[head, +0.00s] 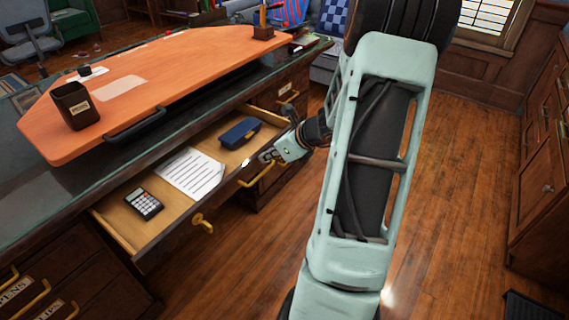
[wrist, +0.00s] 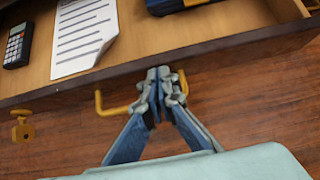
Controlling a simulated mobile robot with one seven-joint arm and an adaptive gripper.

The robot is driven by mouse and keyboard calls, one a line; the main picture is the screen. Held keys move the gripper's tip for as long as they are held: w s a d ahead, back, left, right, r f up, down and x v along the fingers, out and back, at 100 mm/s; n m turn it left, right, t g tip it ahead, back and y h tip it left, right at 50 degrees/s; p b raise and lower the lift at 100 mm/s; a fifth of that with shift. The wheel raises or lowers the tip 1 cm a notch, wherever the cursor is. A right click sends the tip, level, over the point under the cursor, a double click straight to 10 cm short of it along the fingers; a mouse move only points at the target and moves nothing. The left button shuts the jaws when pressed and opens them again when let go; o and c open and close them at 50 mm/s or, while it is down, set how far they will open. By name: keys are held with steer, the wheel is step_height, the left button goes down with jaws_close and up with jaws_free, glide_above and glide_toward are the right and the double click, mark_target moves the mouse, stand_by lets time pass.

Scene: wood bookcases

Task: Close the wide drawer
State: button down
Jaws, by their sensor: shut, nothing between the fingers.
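The wide drawer (head: 152,236) stands pulled out under the desk top in the head view. It holds a calculator (head: 143,203), a sheet of printed paper (head: 191,173) and a dark blue case (head: 240,133). My gripper (head: 266,158) is at the right part of the drawer front. I cannot tell whether the fingertips touch the wood. A yellow knob (wrist: 22,128) is on the front to the left.
An orange board (head: 175,75) with a pen cup (head: 74,105) lies on the desk. Drawers with yellow handles (head: 32,297) are at lower left. A wooden cabinet (head: 545,160) stands at the right. The wood floor (head: 460,200) between is clear.

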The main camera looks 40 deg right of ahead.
mark_target(221, 139)
steer(key=w+a+p, duration=0.1)
steer(key=w+a, duration=0.1)
steer(key=w, duration=0.3)
steer(key=w+a+p, duration=0.1)
steer(key=w+p, duration=0.1)
steer(key=w, duration=0.4)
steer(key=w+a+p, duration=0.1)
steer(key=w+a, duration=0.1)
steer(key=w, duration=0.3)
steer(key=shift+w+a, duration=0.3)
steer(key=shift+w, duration=0.1)
steer(key=shift+w+a+p, duration=0.15)
steer(key=shift+w+p, duration=0.25)
steer(key=shift+w, duration=0.4)
